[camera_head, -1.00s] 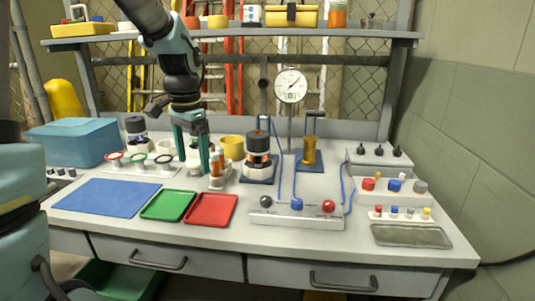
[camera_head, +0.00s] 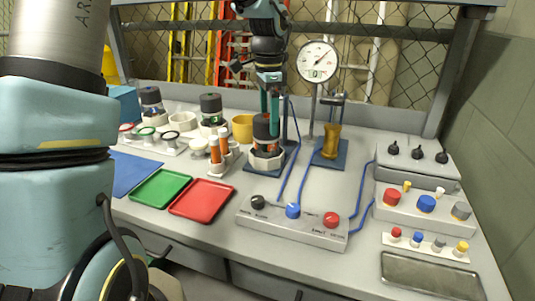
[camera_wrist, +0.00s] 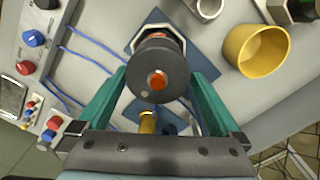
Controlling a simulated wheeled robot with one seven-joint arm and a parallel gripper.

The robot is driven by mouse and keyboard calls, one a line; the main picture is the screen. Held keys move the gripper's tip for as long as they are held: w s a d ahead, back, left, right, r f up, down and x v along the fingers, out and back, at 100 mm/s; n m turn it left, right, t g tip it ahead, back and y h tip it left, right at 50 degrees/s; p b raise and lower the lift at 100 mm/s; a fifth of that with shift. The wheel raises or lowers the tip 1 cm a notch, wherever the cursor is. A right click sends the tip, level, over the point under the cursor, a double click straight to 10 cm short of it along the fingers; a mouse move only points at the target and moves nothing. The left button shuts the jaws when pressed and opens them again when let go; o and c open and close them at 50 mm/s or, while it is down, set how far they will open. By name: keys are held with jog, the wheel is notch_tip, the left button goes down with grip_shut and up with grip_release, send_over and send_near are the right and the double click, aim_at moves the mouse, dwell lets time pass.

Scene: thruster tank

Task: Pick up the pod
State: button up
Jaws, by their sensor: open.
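A pod (camera_head: 262,128) with a black cap and an orange-red body stands upright in a white holder (camera_head: 266,161) on a blue plate (camera_head: 285,163). In the wrist view the same pod (camera_wrist: 160,75) shows from above, with an orange button on its black cap. My gripper (camera_head: 270,112) is over this pod, pointing down. Its two green fingers are open, one on each side of the cap, with gaps visible in the wrist view (camera_wrist: 160,72). Two similar black-capped pods (camera_head: 210,103) (camera_head: 151,100) stand farther left.
A dial gauge (camera_head: 318,62) and a yellow part (camera_head: 331,142) stand to the right. A control box (camera_head: 293,224) with blue cables is in front.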

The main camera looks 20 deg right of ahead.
aim_at(266, 137)
jog(key=shift+s+a+f+p, duration=0.1)
jog(key=shift+a+f+p, duration=0.1)
jog(key=shift+f, duration=0.75)
jog(key=shift+w+a+f+p, duration=0.1)
jog(key=shift+f+p, duration=0.15)
jog(key=shift+f, duration=0.7)
jog(key=shift+s+a+f+p, duration=0.1)
jog(key=shift+f+p, duration=0.1)
jog(key=shift+f, duration=0.75)
grip_shut()
